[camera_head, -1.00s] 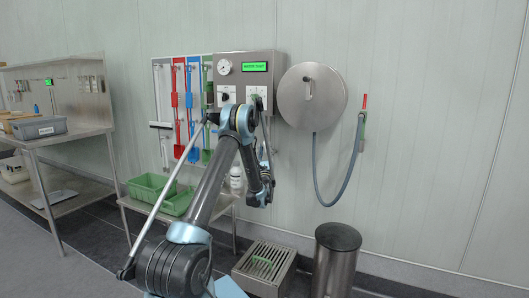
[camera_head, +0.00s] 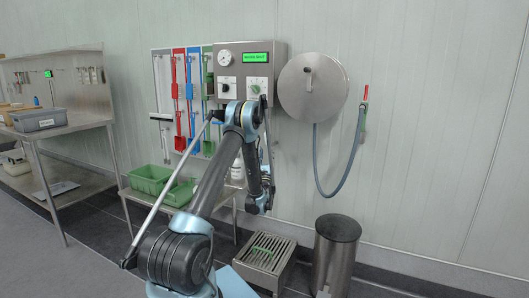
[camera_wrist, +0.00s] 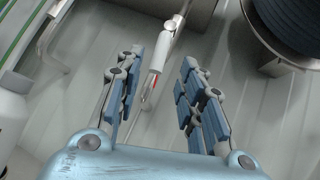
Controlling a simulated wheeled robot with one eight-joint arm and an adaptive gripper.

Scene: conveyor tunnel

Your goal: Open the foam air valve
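A steel control box (camera_head: 250,85) with a gauge, a lit green display and two knobs hangs on the wall. No label identifies the foam air valve. In the wrist view, a pale metal fitting (camera_wrist: 172,38) with a thin red part runs down from beneath a steel edge. It appears between and beyond the fingertips of my gripper (camera_wrist: 163,60). The blue-padded fingers are apart, with nothing clearly held. Whether they touch the fitting cannot be told. In the head view my arm's links hide the gripper and the area under the box.
A hose reel (camera_head: 313,87) with a hanging hose is right of the box. Red, blue and green tools (camera_head: 192,95) hang to its left. Green bins (camera_head: 150,179) stand on a low table. A floor grate stand (camera_head: 264,262) and steel bin (camera_head: 336,252) are below.

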